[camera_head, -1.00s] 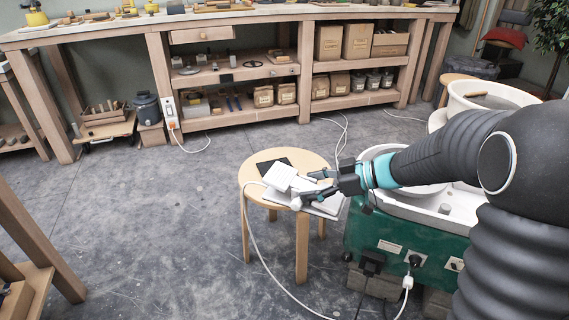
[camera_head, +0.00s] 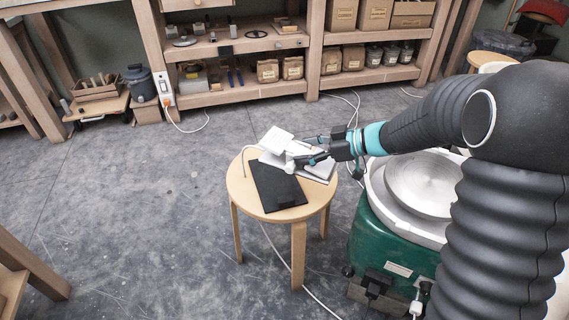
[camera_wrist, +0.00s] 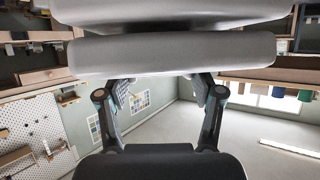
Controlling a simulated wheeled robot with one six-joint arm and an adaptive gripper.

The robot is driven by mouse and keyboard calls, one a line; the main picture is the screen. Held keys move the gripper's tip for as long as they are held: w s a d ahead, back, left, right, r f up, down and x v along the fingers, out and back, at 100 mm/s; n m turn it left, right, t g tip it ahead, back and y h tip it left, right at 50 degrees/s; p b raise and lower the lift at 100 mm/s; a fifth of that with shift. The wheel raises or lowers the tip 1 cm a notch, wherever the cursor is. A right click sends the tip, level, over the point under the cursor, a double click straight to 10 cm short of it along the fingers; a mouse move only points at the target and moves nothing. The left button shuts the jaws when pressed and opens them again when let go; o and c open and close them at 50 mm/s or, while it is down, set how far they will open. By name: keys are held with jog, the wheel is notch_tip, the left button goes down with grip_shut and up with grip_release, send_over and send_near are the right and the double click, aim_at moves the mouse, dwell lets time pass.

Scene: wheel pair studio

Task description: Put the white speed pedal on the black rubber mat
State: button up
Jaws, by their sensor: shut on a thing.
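The white speed pedal (camera_head: 276,139) is in my gripper (camera_head: 303,160), tilted, over the back edge of the black rubber mat (camera_head: 270,186). I cannot tell whether it touches the mat. My gripper reaches in from the right and is shut on the pedal. In the wrist view, the pale pedal (camera_wrist: 170,54) fills the top, across the fingers (camera_wrist: 160,88). The mat lies flat on a round wooden stool (camera_head: 240,190), and its front part is bare.
A flat grey-white item (camera_head: 322,169) lies on the stool's right side, under my gripper. A green pottery wheel (camera_head: 372,235) with a pale basin stands close on the right. A white cord (camera_head: 244,160) runs by the stool. Floor is clear at left.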

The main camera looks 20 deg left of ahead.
aim_at(285, 152)
jog(key=a+f, duration=0.1)
jog(key=a, duration=0.1)
jog(key=w+a+f, duration=0.1)
jog(key=a, duration=0.1)
jog(key=w+a+f, duration=0.1)
jog(key=a+f, duration=0.1)
jog(key=shift+w+a, duration=0.15)
jog(key=shift+a, duration=0.05)
jog(key=shift+f+b, duration=0.5)
jog(key=shift+f, duration=1.5)
jog(key=shift+f, duration=0.6)
jog(key=o, duration=1.7)
